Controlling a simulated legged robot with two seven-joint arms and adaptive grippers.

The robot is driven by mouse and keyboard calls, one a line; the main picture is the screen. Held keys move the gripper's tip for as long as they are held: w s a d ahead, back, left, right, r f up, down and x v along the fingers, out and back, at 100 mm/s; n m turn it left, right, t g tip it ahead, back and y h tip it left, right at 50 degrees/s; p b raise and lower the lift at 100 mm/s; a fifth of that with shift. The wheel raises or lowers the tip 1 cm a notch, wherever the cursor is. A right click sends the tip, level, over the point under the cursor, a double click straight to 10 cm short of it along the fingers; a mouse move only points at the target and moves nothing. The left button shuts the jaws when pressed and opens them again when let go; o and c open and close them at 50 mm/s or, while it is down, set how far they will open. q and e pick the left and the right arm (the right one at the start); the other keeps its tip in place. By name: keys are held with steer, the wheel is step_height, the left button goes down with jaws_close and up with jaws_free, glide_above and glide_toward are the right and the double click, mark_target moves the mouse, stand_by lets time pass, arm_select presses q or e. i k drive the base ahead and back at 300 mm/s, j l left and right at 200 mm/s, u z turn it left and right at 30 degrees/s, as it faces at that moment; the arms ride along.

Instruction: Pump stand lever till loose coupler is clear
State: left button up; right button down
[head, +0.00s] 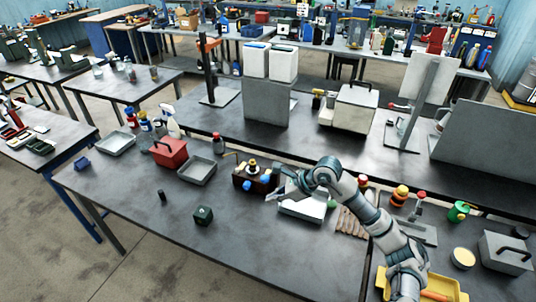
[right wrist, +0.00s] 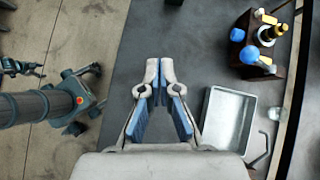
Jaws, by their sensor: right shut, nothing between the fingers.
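A dark brown stand (head: 255,180) with blue, yellow and black fittings sits on the bench, left of my right gripper (head: 277,196) in the head view. In the right wrist view the stand (right wrist: 253,68) is at the upper right, with blue knobs and a yellow-and-black part on top. I cannot tell which part is the lever or the loose coupler. My right gripper (right wrist: 160,68) is shut and empty, apart from the stand. My left gripper is not in view.
A metal tray (right wrist: 229,118) lies right of my fingers in the right wrist view. The front of the bench (head: 270,245) is mostly clear.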

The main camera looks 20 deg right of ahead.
mark_target(265, 179)
steer(key=i+l, duration=0.6)
steer(key=i, duration=0.2)
